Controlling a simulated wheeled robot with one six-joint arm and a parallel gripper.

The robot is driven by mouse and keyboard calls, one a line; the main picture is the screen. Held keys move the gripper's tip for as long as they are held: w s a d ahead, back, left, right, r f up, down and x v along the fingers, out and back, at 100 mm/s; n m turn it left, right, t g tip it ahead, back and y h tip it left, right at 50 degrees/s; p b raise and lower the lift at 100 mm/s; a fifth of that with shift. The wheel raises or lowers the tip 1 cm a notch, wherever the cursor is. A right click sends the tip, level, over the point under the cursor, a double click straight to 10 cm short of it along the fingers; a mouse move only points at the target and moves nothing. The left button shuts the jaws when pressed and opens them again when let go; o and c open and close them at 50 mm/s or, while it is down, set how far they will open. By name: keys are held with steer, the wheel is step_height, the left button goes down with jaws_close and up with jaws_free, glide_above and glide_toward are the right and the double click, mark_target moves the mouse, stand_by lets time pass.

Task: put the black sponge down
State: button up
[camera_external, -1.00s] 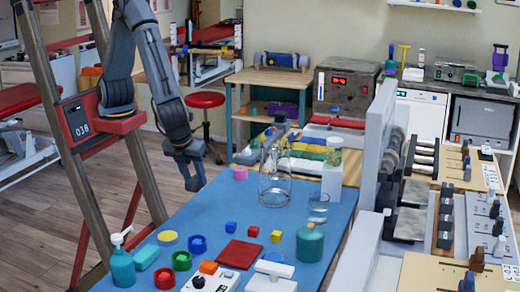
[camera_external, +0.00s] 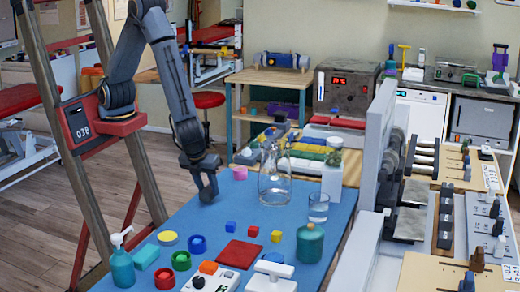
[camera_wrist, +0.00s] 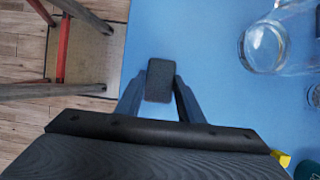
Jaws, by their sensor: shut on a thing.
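My gripper (camera_external: 207,182) is over the far left part of the blue table (camera_external: 225,222), with its fingers pointing down. In the wrist view, the black sponge (camera_wrist: 159,80) is a small dark block between the two fingertips, which close on it from both sides. Blue table surface shows around the sponge. In the external view the dark sponge is hard to tell apart from the dark fingers. I cannot tell whether its underside touches the table.
A glass flask (camera_external: 274,182), a pink piece (camera_external: 239,173) and a clear glass (camera_external: 318,208) stand to the right. The table's left edge is close, with wooden floor beyond.

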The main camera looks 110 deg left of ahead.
steer(key=shift+f, duration=0.9)
steer(key=shift+f, duration=0.2)
steer(key=o, duration=1)
steer(key=shift+r, duration=0.1)
steer(key=b+v, duration=0.2)
steer(key=v, duration=1)
steer(key=s+a+n+h, duration=0.1)
steer(key=s+a+n, duration=0.2)
steer(key=n, duration=0.3)
steer(key=s+a+n+h, duration=0.2)
steer(key=s+a+n, duration=0.2)
steer(key=a+n, duration=0.2)
steer(key=s+a+f+n+h, duration=0.1)
steer(key=s+a+n, duration=0.2)
steer(key=a+n, duration=0.2)
steer(key=shift+s+a+n+t, duration=0.15)
steer(key=shift+s+n+t, duration=0.2)
steer(key=shift+n, duration=0.25)
